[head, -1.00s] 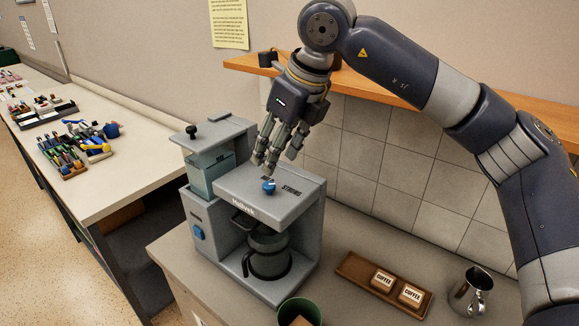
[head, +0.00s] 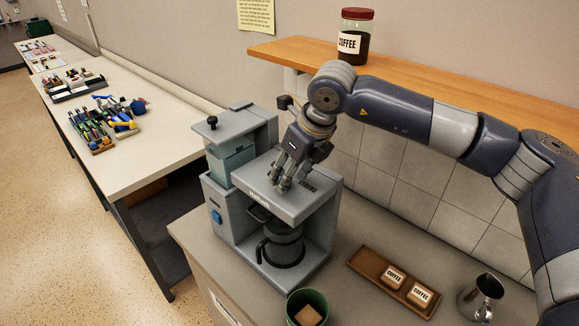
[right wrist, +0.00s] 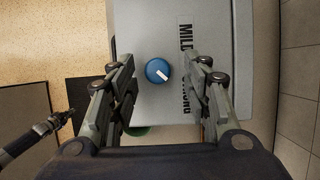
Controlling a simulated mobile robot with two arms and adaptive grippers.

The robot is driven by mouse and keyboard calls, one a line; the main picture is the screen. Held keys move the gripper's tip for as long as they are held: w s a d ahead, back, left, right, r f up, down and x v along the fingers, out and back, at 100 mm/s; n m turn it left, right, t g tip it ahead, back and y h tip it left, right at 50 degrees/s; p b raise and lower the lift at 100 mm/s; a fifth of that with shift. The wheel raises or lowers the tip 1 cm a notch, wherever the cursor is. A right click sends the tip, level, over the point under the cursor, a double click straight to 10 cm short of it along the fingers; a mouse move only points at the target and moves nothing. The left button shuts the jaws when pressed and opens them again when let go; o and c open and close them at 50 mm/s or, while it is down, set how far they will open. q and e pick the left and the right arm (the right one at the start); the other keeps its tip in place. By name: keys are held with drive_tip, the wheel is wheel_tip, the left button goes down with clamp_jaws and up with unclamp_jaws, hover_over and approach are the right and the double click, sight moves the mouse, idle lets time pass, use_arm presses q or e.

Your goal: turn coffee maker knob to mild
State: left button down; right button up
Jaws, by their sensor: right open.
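The grey coffee maker (head: 295,205) stands on the counter, with its carafe (head: 283,247) inside. Its blue knob (right wrist: 157,71) shows in the right wrist view on the grey top, with a white pointer aimed to the lower right. The MILD label (right wrist: 185,35) is up and right of the knob; the STRONG label (right wrist: 187,100) is lower and partly covered by a finger. My right gripper (head: 280,184) is low over the top and hides the knob in the head view. Its open fingers (right wrist: 158,66) lie on either side of the knob with gaps.
A wooden shelf (head: 440,95) with a coffee jar (head: 356,38) runs along the wall behind my right arm. A tray (head: 366,262) with coffee boxes, a metal pitcher (head: 481,296) and a green bin (head: 306,296) are near the machine.

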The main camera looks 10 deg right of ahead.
drive_tip(key=shift+a+f, duration=0.2)
drive_tip(key=shift+f, duration=0.05)
drive_tip(key=shift+d, duration=0.1)
clamp_jaws()
use_arm(q)
drive_tip(key=shift+w+d+r, duration=0.1)
drive_tip(key=shift+w+d, duration=0.1)
drive_tip(key=shift+w, duration=0.1)
